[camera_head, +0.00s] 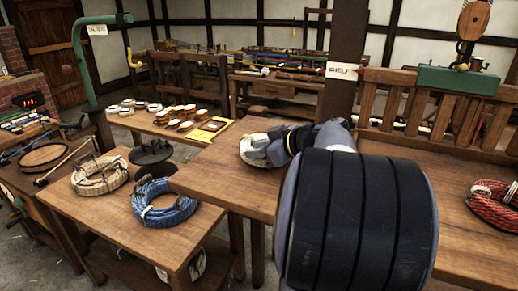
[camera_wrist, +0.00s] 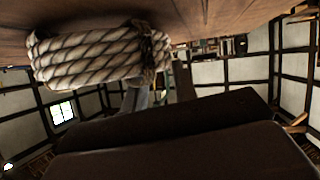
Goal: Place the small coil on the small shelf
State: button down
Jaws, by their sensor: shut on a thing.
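The small coil (camera_head: 253,151) is a whitish rope ring in the head view, at the tip of my gripper (camera_head: 277,146). My gripper is shut on it. In the wrist view the coil (camera_wrist: 88,57) fills the upper left, its strands striped with dark lines, beside a wooden surface. I cannot tell whether it touches that wood. A sign reading SHELF (camera_head: 341,70) hangs on a dark post behind my arm. The wooden top (camera_head: 212,182) under the coil runs to the right behind my arm. My arm hides part of it.
A lower table at the left holds a cream coil (camera_head: 99,175) and a blue coil (camera_head: 164,203). A red coil (camera_head: 493,205) lies at the far right. A green block with a hook (camera_head: 458,80) sits above a slatted rail (camera_head: 430,112). Small rings cover a back table.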

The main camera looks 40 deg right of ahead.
jog(key=shift+f, duration=0.15)
jog(key=c, duration=1.1)
grip_release()
jog(key=shift+f, duration=0.1)
jog(key=shift+s, duration=0.1)
jog(key=b+v, duration=0.2)
jog(key=v, duration=1)
jog(key=shift+b, duration=0.4)
jog(key=shift+a, duration=0.1)
